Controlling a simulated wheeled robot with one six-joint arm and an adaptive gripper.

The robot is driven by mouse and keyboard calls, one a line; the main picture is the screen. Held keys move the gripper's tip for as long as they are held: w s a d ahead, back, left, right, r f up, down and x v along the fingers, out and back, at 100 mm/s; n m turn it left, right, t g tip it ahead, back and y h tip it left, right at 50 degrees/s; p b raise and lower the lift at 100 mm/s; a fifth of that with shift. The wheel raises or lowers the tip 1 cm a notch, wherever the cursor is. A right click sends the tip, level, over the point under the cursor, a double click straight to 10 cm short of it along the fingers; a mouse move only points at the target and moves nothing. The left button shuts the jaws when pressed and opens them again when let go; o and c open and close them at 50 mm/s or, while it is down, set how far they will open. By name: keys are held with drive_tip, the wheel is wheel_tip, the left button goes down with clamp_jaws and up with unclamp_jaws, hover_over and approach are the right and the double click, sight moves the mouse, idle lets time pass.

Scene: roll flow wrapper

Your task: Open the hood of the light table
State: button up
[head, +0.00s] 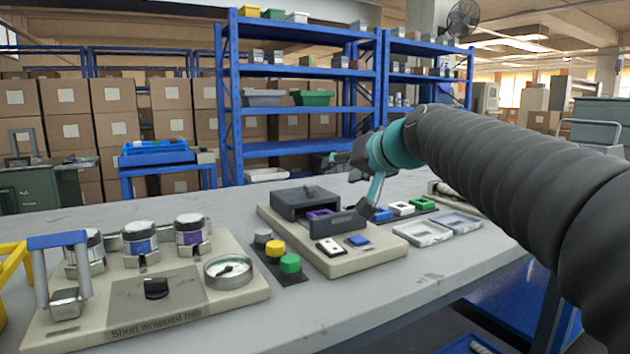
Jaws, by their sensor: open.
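The light table appears to be the beige-based unit (370,262) in the middle of the bench. A dark grey box-like hood (303,200) with a small knob on top sits on its back part. A dark front panel (340,224) stands out from the box, with a purple item (320,213) showing in the gap between them. I cannot tell whether this panel is a drawer front or part of the hood. My gripper (368,205) is open at the right of the box. One finger reaches down by the panel's right end; contact is unclear. The other finger is mostly hidden.
Yellow and green buttons (289,263) stand between the units. Coloured blocks (402,208) and shallow clear trays (422,233) lie to the right. The bench's front strip is clear.

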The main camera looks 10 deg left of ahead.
sight(311, 185)
drive_tip(key=w+a+f+m, duration=0.2)
drive_tip(key=w+m, duration=0.1)
drive_tip(key=m, duration=0.7)
drive_tip(key=w+a+f+m, duration=0.2)
drive_tip(key=w+a+m, duration=0.1)
drive_tip(key=m, duration=0.7)
drive_tip(key=w+a+f+m, duration=0.1)
drive_tip(key=w+a+m, duration=0.2)
drive_tip(key=m, duration=0.7)
drive_tip(key=shift+w+a+f, duration=0.1)
drive_tip(key=shift+w+f, duration=0.15)
drive_tip(key=shift+f, duration=0.15)
clamp_jaws()
